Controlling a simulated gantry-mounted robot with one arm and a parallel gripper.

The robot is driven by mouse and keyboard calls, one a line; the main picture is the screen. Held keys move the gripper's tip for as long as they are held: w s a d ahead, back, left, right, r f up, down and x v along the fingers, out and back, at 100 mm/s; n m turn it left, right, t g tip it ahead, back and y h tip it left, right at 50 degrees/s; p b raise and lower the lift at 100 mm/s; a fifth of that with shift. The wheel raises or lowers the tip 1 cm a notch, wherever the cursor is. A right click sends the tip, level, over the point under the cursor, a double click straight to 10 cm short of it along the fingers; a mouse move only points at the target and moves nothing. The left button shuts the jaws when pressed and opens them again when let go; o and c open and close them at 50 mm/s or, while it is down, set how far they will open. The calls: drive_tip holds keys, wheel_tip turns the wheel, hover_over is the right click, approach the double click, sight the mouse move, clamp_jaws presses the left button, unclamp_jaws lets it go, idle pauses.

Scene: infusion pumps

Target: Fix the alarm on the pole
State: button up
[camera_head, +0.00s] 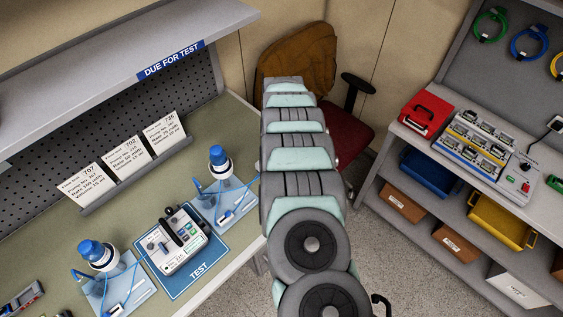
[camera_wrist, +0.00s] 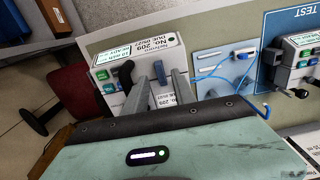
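A pale grey infusion pump (camera_wrist: 107,76) labelled No. 209, with a black handle (camera_wrist: 126,74) and green and blue buttons, is in the wrist view just beyond my gripper (camera_wrist: 160,74). My two fingers are apart and overlap the pump in the picture. A small dark part shows between their tips; I cannot tell if they touch it. The head view hides my gripper and this pump behind my arm. Another pump (camera_head: 172,241) sits on the blue TEST mat (camera_head: 199,277); part of it shows in the wrist view (camera_wrist: 299,48). I make out no pole or lit alarm.
Blue-capped bottles stand on pale blue trays (camera_head: 241,210) beside the mat. Cards (camera_head: 128,153) stand under the DUE FOR TEST shelf (camera_head: 150,50). A red and brown chair (camera_head: 305,62) is behind my arm. A right bench holds a red case (camera_head: 427,112) and a device rack (camera_head: 474,143).

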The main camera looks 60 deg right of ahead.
wheel_tip(320, 180, up, 8)
drive_tip(key=b, duration=0.1)
drive_tip(key=shift+r, duration=0.15)
idle(0.7)
